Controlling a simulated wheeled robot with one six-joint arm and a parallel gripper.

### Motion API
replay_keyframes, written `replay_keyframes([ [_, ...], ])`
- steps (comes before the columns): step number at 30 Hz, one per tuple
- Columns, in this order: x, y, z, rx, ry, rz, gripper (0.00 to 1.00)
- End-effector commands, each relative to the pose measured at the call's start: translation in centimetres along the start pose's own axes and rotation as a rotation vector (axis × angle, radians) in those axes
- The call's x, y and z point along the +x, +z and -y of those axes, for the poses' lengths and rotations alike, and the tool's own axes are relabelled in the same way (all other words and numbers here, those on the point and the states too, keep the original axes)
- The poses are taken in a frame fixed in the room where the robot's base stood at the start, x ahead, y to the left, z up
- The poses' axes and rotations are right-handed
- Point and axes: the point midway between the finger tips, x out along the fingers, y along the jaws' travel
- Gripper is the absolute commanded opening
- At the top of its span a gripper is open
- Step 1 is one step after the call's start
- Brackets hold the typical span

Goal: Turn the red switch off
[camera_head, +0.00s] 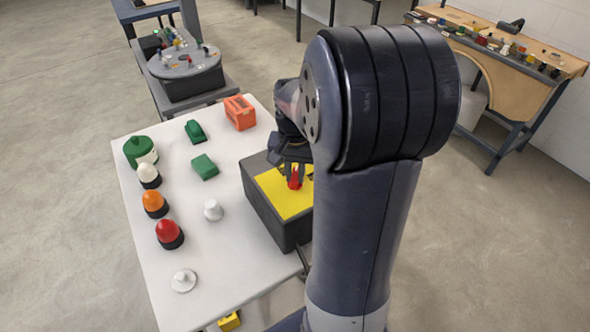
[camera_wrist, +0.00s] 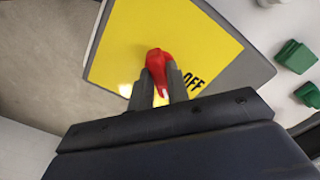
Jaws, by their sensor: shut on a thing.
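The red switch (camera_head: 295,178) stands on a yellow plate (camera_head: 283,203) on top of a dark box (camera_head: 262,208) at the table's right side. My gripper (camera_head: 291,168) reaches down over the box from behind my arm. In the wrist view my gripper (camera_wrist: 158,92) is shut on the red switch (camera_wrist: 157,62), with one finger on each side of its handle. The word OFF (camera_wrist: 193,82) is printed on the yellow plate (camera_wrist: 150,25), just right of the switch. The fingers hide part of the plate, and any other label is out of sight.
The white table (camera_head: 220,262) also holds red (camera_head: 168,232), orange (camera_head: 154,203) and white (camera_head: 149,174) domed lamps, green blocks (camera_head: 204,167) and an orange box (camera_head: 240,112). My arm hides the box's right side. Workbenches stand behind.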

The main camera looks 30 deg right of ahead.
Motion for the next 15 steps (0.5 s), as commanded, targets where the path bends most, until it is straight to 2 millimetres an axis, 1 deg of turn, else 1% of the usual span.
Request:
replay_keyframes([
  [15,-0.01,0.05,-0.01,-0.477,0.0,0.002,0.0],
])
